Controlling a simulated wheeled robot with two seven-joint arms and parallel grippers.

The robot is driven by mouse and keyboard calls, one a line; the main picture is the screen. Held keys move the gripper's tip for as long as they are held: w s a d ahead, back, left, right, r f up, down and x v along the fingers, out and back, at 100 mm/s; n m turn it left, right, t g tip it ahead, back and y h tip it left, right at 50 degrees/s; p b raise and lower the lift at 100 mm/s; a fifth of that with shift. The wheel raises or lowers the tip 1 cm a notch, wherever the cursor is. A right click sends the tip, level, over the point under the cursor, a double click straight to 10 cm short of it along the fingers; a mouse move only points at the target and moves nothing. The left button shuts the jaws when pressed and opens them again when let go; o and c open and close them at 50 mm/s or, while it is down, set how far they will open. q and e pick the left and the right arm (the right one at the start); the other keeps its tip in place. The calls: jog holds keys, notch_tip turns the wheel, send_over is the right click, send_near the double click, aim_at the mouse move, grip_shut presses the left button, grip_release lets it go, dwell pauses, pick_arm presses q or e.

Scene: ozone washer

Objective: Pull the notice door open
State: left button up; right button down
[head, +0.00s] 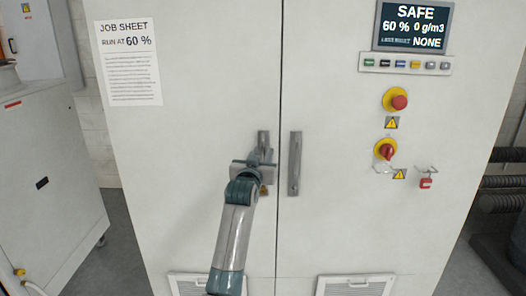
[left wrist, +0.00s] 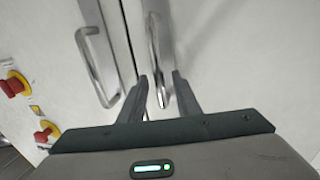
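The notice door (head: 190,150) is the left door of a tall white cabinet and carries the printed job sheet (head: 128,62). It looks shut, with a thin seam between it and the right door. Its upright grey handle (head: 263,140) is partly hidden by my left gripper (head: 260,165). In the left wrist view, this handle (left wrist: 155,50) reaches down between the two fingers of my left gripper (left wrist: 161,78). The fingers stand apart, one on each side of the bar, with small gaps visible. My right gripper is in neither view.
The right door has its own handle (head: 295,163) close by; it also shows in the left wrist view (left wrist: 98,68). That door carries a display (head: 414,26), a red stop button (head: 398,101), a red switch (head: 387,151) and a red padlock (head: 426,183). Another cabinet (head: 45,180) stands at left.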

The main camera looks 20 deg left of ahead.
pick_arm(q)
jog(key=shift+w, duration=0.55)
grip_shut()
jog(key=shift+s, duration=0.2)
